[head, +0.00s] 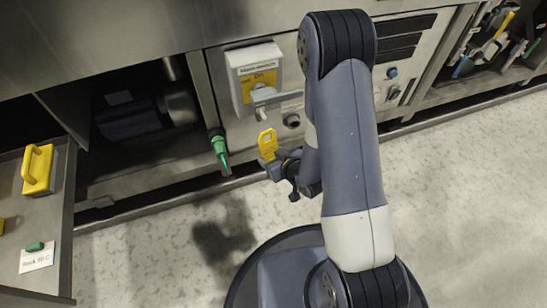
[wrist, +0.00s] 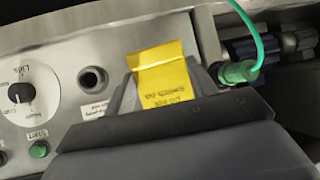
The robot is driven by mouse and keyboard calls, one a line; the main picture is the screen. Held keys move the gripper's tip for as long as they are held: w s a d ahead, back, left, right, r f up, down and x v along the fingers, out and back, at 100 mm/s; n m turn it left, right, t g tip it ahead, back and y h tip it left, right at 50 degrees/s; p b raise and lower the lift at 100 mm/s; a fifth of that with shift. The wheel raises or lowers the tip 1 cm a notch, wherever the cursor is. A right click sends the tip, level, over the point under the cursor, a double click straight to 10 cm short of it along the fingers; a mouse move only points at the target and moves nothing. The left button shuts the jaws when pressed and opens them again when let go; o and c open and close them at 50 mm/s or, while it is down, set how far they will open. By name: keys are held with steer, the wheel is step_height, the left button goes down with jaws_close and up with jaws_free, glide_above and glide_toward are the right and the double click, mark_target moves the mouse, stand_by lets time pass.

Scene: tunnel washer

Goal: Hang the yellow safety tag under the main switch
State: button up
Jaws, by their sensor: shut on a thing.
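The yellow safety tag (head: 268,143) stands up from my gripper (head: 277,165), which is shut on its lower part. The tag is in front of the machine panel, below the main switch (head: 243,78), and looks apart from it. The main switch is a pale box with a yellow plate and a grey handle (head: 262,95) at its lower front. In the wrist view the tag (wrist: 165,75) is between the dark fingers (wrist: 168,100), with upside-down print on it. I cannot make out the main switch in the wrist view.
A round dark socket (head: 291,121) is right of the tag. A green connector (head: 219,145) hangs at its left; the wrist view shows its green cable (wrist: 250,25). An open drawer (head: 62,215) at left holds a yellow handled block (head: 38,168). A tool rack (head: 488,45) is upper right.

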mark_target(276, 142)
steer(key=w+a+f, duration=0.1)
steer(key=w+a, duration=0.1)
steer(key=w, duration=0.7)
steer(key=shift+a+f+p, duration=0.25)
steer(key=shift+a+p, duration=0.05)
steer(key=shift+p, duration=0.1)
stand_by(0.5)
steer(key=shift+w, duration=0.1)
stand_by(0.5)
steer(key=o, duration=1)
steer(key=shift+o, duration=0.2)
steer(key=p+v, duration=0.3)
steer(key=v, duration=0.7)
steer(key=shift+s+d+r, duration=0.15)
steer(key=shift+s, duration=0.2)
